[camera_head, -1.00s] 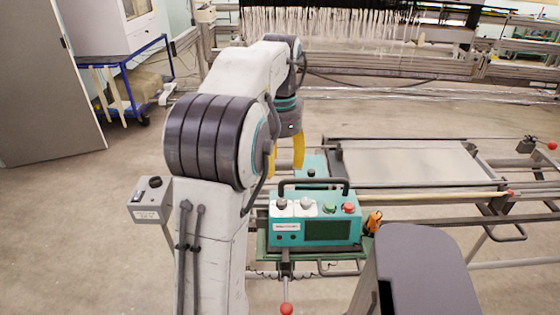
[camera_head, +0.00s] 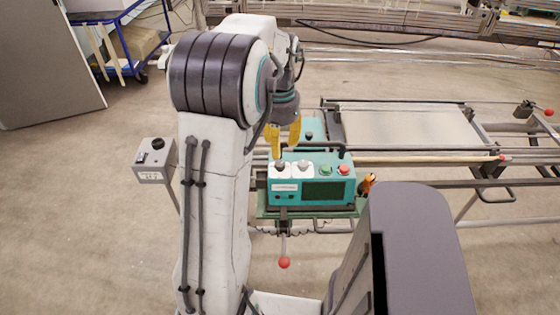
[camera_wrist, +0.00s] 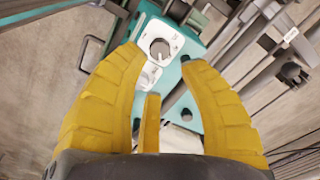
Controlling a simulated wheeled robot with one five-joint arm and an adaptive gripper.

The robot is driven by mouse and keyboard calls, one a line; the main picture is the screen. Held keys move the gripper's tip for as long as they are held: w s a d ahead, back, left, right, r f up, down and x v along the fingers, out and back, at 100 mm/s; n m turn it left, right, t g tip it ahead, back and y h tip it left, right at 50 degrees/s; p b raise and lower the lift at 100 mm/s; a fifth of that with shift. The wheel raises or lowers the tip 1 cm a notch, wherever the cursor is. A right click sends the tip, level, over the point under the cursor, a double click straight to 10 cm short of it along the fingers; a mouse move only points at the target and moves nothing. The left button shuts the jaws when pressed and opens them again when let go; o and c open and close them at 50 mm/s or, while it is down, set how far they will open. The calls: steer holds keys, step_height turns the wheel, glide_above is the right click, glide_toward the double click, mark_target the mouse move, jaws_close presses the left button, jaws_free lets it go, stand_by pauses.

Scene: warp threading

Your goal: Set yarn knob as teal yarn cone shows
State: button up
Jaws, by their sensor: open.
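My gripper (camera_head: 285,149) has yellow fingers, open and empty, just above the left knob. In the wrist view, one round knob (camera_wrist: 160,48) on a white plate shows beyond and between the spread fingertips (camera_wrist: 162,60). A second white plate is partly hidden by the left finger. I cannot make out a teal yarn cone or the knob labels.
A black handle bar stands behind the box's knobs. A lever with a red ball (camera_head: 284,262) hangs in front. A small grey box with a black knob (camera_head: 157,145) stands at left. A metal frame (camera_head: 405,128) extends right. An orange tool (camera_head: 368,183) sits beside the box.

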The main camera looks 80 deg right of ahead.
mark_target(280, 164)
steer(key=shift+f, duration=3.45)
steer(key=shift+c, duration=0.2)
jaws_close()
